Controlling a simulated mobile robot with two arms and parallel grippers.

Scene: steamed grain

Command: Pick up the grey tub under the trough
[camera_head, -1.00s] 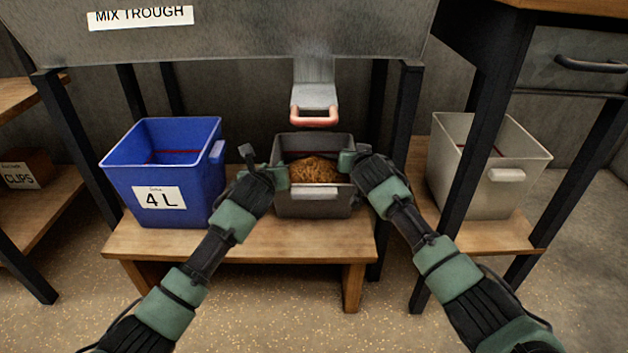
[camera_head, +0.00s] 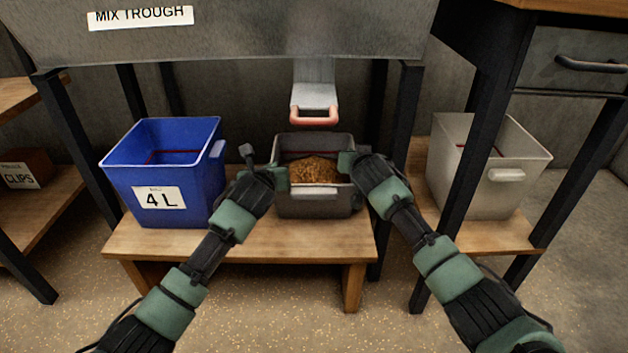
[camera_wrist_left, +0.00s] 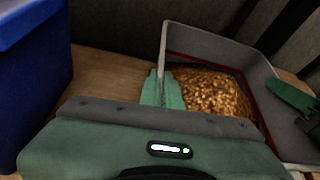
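The grey tub (camera_head: 316,207) stands on a low wooden bench below the trough's spout and holds brown grain (camera_head: 314,170). It also shows in the left wrist view (camera_wrist_left: 205,44). My left gripper (camera_head: 279,178) is at the tub's left wall. In the left wrist view its green fingers (camera_wrist_left: 162,88) are close together with the thin wall between them, so it looks shut on the wall. My right gripper (camera_head: 347,163) is at the tub's right wall, with a green finger on the inner side. Its other finger is largely hidden, so its grip is unclear.
A blue tub (camera_head: 211,185) labelled 4 L stands close to my left arm. A pale grey tub (camera_head: 500,200) sits on a shelf behind a dark table leg (camera_head: 464,150) at right. The spout (camera_head: 314,95) with its red handle (camera_head: 314,119) hangs just above the tub.

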